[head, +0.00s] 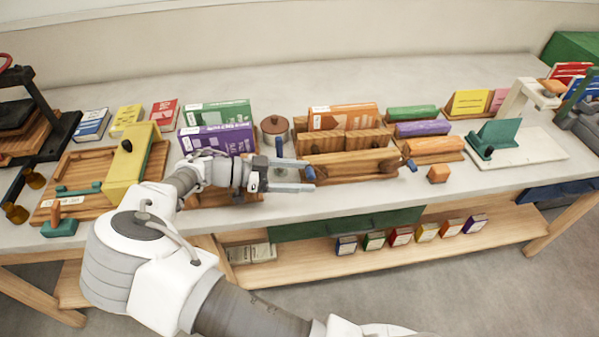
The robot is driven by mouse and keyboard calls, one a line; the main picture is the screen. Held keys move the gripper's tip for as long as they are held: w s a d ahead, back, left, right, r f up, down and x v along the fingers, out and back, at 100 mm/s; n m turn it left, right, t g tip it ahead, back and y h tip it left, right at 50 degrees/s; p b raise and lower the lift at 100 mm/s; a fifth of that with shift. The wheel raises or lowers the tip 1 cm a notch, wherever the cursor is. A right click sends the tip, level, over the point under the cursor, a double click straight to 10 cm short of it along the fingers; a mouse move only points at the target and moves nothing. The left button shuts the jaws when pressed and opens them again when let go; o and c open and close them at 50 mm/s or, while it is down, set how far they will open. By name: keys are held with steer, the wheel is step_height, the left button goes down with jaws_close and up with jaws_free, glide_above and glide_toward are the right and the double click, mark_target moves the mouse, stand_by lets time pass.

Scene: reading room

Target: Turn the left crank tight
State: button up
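A wooden book press (350,172) stands at the middle of the table and holds an orange book (343,117) between its boards. A blue handle (309,172) shows at the press's left end, between the tips of my gripper (306,175). Another blue upright piece (278,147) stands just behind the gripper; I cannot tell which of the two is the left crank's grip. The right crank (411,165) has a blue handle at the press's right end. My gripper reaches in from the left, with its two fingers apart. Contact with the blue handle cannot be made out.
A purple box (217,139) and a green box (216,113) stand behind my arm. A round brown pot (275,128) is behind the gripper. A small orange block (438,173) lies right of the press. Coloured rolls (423,130) lie further right. A lower shelf (400,250) holds small boxes.

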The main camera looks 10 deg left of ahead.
steer(key=shift+w+r, duration=0.1)
steer(key=shift+w, duration=0.05)
stand_by(0.4)
steer(key=shift+a, duration=0.1)
steer(key=v, duration=1.7)
steer(key=shift+b, duration=0.45)
steer(key=shift+a+r, duration=0.1)
steer(key=shift+c, duration=0.3)
